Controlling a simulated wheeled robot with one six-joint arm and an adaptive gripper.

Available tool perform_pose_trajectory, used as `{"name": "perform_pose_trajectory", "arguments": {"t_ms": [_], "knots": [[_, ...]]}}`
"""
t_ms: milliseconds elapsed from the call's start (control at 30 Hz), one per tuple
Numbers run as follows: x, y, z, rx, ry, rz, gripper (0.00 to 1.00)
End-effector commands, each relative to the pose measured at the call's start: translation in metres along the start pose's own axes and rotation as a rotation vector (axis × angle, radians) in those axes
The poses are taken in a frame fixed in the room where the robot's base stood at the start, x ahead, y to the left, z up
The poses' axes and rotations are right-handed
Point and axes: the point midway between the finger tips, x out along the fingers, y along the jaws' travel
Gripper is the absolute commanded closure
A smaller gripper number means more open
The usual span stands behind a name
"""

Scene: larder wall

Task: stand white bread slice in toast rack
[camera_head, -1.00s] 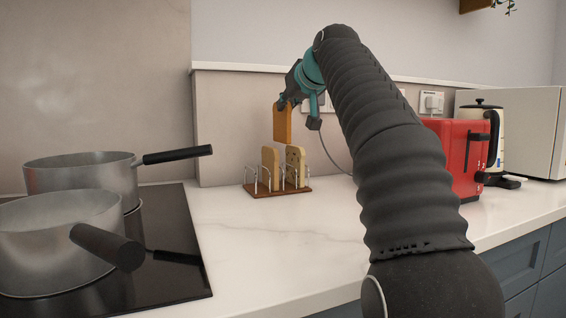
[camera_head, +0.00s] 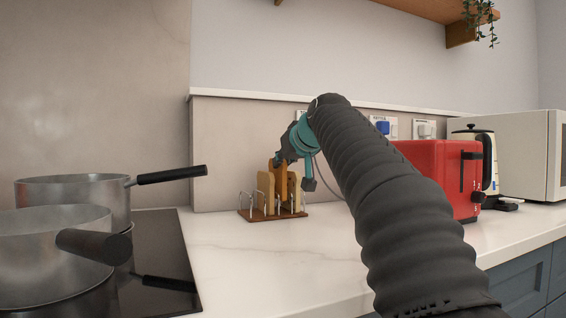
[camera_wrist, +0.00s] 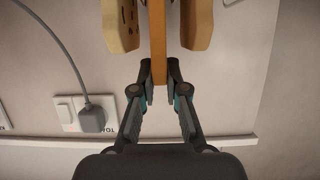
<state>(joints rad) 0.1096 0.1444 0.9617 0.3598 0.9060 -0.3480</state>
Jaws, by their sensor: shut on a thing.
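My gripper (camera_head: 282,162) is over the toast rack, pointing down and shut on a bread slice (camera_head: 281,186). The slice shows a golden-brown crust. In the wrist view the slice (camera_wrist: 158,50) is edge-on between my fingertips (camera_wrist: 160,90). The toast rack (camera_head: 262,216) has a brown base and metal wires, and stands on the counter by the wall. A plain pale slice (camera_head: 265,190) and a seeded slice (camera_wrist: 120,25) stand in it, one on each side of the held slice. The held slice's lower edge is hidden, so I cannot tell whether it touches the base.
Two metal pots (camera_head: 75,195) (camera_head: 45,243) sit on the black hob (camera_head: 160,260) at left. A red toaster (camera_head: 440,170), a kettle (camera_head: 488,155) and a microwave (camera_head: 525,150) stand at right. The counter (camera_head: 255,265) in front of the rack is clear.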

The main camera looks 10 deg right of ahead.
Motion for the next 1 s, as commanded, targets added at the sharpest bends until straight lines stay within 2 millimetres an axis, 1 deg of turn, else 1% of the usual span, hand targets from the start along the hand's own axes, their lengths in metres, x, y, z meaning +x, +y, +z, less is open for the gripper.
{"name": "perform_pose_trajectory", "arguments": {"t_ms": [300, 467, 500, 600, 867, 1000], "knots": [[0.0035, -0.0001, 0.0089, 0.0, 0.0, 0.0, 1.0], [0.004, -0.0001, 0.0101, 0.0, 0.0, 0.0, 1.0], [0.004, -0.0001, 0.01, 0.0, 0.0, 0.0, 0.85], [0.0041, 0.0, 0.01, 0.0, 0.0, 0.0, 0.62], [0.0041, 0.0, 0.0098, 0.0, 0.0, 0.0, 0.62], [0.0012, 0.0, 0.0026, 0.0, 0.0, 0.0, 0.62]]}}
